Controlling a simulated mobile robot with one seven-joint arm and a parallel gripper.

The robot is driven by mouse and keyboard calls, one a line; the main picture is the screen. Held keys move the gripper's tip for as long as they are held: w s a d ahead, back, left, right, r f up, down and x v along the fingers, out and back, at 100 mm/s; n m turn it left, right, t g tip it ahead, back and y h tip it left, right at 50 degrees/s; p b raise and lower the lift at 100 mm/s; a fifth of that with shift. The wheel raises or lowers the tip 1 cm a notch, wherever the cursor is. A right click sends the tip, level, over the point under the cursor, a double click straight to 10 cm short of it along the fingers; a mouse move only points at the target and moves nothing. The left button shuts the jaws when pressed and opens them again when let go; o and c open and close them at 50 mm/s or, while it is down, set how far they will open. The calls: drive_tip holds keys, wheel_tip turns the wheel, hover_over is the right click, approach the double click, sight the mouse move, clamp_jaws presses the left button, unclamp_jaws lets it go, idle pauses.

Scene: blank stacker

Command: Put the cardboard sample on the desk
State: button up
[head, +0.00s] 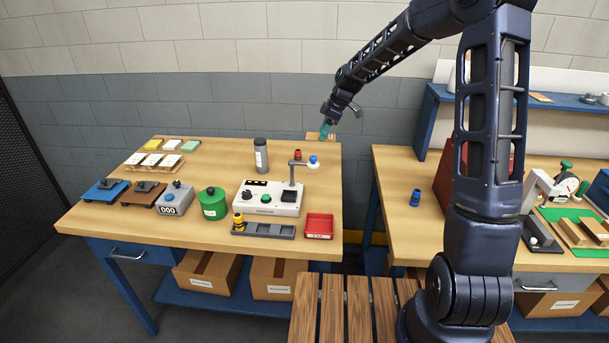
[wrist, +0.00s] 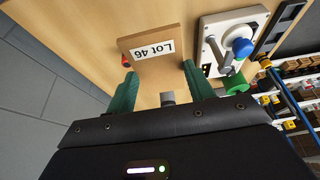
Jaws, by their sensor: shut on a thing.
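The cardboard sample is a thin brown piece with a white label reading "Lot 46" (wrist: 137,42). In the wrist view it sits between the green fingertips of my gripper (wrist: 157,70), which is shut on it. In the head view my gripper (head: 326,132) is at the far right corner of the left wooden table (head: 225,160), and the sample (head: 313,136) shows as a small tan patch beside it. I cannot tell whether the sample touches the tabletop. The task's desk is not labelled; a second wooden table (head: 403,170) stands at right.
The left table holds a grey cylinder (head: 261,156), a white device with a blue-topped post (head: 268,198), a red tray (head: 319,226) and a green canister (head: 213,204). A gap separates the tables. A blue knob (head: 415,198) stands on the right table.

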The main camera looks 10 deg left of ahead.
sight(319, 177)
wheel_tip(319, 177, down, 18)
drive_tip(key=shift+r, duration=0.25)
idle(0.3)
drive_tip(key=shift+f, duration=0.1)
drive_tip(key=o, duration=1)
drive_tip(key=s+d+r+m+h, duration=0.1)
drive_tip(key=s+d+r, duration=0.1)
drive_tip(key=d+r, duration=0.35)
drive_tip(key=s+d+r+m+t, duration=0.1)
drive_tip(key=s+d+r+m, duration=0.15)
drive_tip(key=r, duration=0.55)
drive_tip(key=s+d+r+m+h, duration=0.1)
drive_tip(key=s+d+r, duration=0.1)
drive_tip(key=d+r, duration=0.35)
drive_tip(key=s+d+r+m+t, duration=0.1)
drive_tip(key=s+d+r+m, duration=0.3)
drive_tip(key=s, duration=0.6)
drive_tip(key=s+d+r+m+t+h, duration=0.1)
drive_tip(key=s+d+r+m, duration=0.3)
drive_tip(key=s+d, duration=0.3)
drive_tip(key=s+d+r+m+t+h, duration=0.1)
drive_tip(key=s+d+r+m, duration=0.3)
drive_tip(key=s, duration=0.8)
drive_tip(key=shift+s+d+m+t, duration=0.3)
drive_tip(key=shift+d+m, duration=0.45)
drive_tip(key=shift+d, duration=0.45)
